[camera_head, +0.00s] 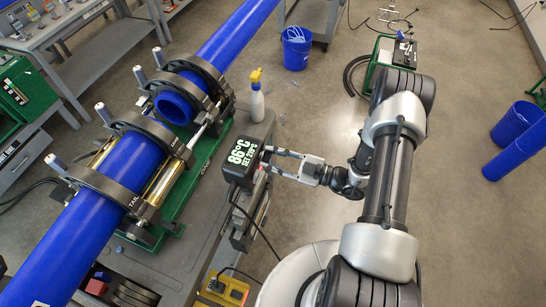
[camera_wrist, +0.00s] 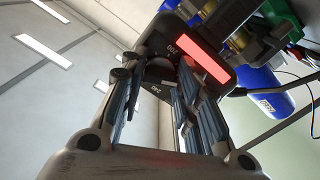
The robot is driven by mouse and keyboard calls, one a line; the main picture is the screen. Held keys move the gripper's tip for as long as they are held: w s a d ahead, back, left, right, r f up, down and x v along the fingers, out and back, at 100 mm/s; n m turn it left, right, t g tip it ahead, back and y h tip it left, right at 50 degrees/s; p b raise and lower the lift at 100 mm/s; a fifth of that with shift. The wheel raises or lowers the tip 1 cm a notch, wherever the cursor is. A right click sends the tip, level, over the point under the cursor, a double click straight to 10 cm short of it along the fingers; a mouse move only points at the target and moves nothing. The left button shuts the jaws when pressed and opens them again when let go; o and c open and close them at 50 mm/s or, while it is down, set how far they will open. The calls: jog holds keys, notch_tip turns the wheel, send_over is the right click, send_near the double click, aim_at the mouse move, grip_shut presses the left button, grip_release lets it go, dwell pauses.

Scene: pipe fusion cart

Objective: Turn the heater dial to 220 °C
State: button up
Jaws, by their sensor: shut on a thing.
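The heater's black control box (camera_head: 236,176) stands at the cart's right edge in the head view. Its display (camera_head: 244,153) reads 86°C above a SET line that looks like 219°C, though the small digits are not fully clear. My gripper (camera_head: 272,161) reaches in from the right and meets the box's right side. In the wrist view the box face (camera_wrist: 172,48) carries printed numbers, including 200, and a glowing red panel (camera_wrist: 204,66). My gripper's fingers (camera_wrist: 158,82) close on the dark dial (camera_wrist: 158,70), which is partly hidden between them.
A green fusion machine with clamps (camera_head: 150,130) holds blue pipes (camera_head: 90,225) on the grey cart (camera_head: 185,262), left of the box. A spray bottle (camera_head: 257,100) stands behind the box. A yellow case (camera_head: 225,290) lies below. Open floor (camera_head: 300,225) is at the right.

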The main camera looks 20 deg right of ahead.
jog(key=shift+m, duration=0.6)
jog(key=o, duration=1.1)
jog(key=shift+c, duration=0.2)
jog(key=shift+d, duration=0.1)
jog(key=v, duration=1.2)
